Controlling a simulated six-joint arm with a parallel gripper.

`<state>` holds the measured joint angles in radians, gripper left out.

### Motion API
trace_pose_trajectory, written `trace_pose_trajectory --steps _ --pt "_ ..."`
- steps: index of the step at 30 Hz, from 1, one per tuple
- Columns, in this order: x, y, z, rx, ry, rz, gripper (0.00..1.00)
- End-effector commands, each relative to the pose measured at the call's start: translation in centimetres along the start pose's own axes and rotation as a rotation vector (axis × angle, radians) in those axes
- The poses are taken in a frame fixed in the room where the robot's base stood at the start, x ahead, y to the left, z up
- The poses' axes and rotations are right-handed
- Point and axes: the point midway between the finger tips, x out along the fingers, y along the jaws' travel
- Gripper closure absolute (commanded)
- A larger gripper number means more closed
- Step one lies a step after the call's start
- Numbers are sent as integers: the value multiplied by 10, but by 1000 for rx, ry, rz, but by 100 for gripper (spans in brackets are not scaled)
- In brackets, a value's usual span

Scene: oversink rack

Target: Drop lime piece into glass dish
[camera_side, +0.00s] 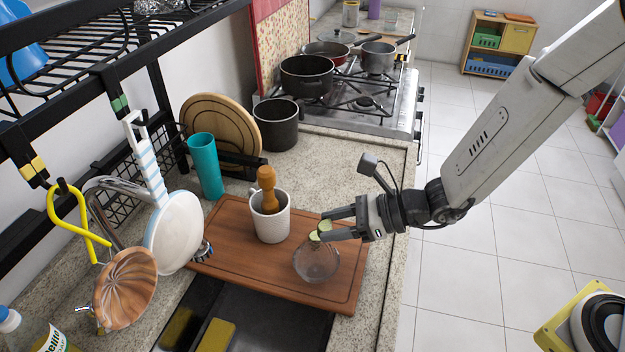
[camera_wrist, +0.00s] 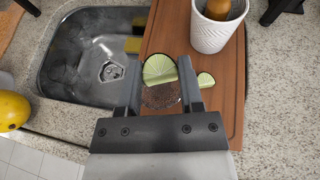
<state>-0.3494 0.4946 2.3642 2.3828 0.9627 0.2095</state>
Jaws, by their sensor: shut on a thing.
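My gripper (camera_side: 324,225) is shut on a green lime piece (camera_wrist: 160,69), which sits between the two fingers in the wrist view. The clear glass dish (camera_side: 317,263) stands on the brown cutting board, just below the fingertips in the side view. In the wrist view the dish (camera_wrist: 161,97) shows below the held lime, between the fingers, partly hidden. A second, smaller-looking lime piece (camera_wrist: 206,79) shows just right of the right finger; I cannot tell exactly what it rests on. The held piece is apart from the dish.
A white mug (camera_side: 271,222) with a wooden pestle stands on the cutting board (camera_side: 225,235), left of my gripper. The sink (camera_wrist: 85,60) adjoins the board.

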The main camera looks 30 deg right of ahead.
Motion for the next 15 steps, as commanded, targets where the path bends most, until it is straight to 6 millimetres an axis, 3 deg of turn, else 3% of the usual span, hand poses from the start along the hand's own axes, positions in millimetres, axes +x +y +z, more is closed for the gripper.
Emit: trace_pose_trajectory --steps 15 --pt "4 0 -12 0 0 -1 100"
